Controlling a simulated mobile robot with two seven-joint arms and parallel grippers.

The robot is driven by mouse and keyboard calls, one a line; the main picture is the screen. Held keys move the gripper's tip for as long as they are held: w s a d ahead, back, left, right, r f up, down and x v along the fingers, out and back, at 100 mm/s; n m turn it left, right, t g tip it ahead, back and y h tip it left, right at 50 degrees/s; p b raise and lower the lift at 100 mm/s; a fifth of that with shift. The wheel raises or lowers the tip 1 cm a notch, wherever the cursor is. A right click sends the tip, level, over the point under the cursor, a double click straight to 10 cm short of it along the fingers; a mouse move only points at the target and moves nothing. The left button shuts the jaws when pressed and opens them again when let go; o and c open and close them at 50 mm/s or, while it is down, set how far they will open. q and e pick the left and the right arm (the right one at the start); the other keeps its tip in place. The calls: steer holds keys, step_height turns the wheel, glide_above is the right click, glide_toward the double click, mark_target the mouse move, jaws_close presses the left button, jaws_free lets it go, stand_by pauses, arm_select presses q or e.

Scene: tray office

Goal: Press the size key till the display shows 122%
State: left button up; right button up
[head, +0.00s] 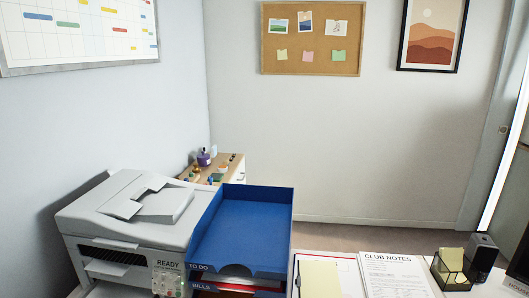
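A grey-white printer (130,215) stands at the lower left of the head view. Its front carries a small control panel (168,280) with the word "READY" on a light plate above it. The keys on the panel are too small to tell apart, and I cannot read a percentage on any display. Neither of my grippers shows in this view.
A blue tray stack (240,262) labelled "TO DO" and "BILLS" stands right beside the printer. Right of it lie a clipboard (318,276), "CLUB NOTES" papers (395,278) and a black wire holder (440,272). A wooden cabinet (236,166) stands behind.

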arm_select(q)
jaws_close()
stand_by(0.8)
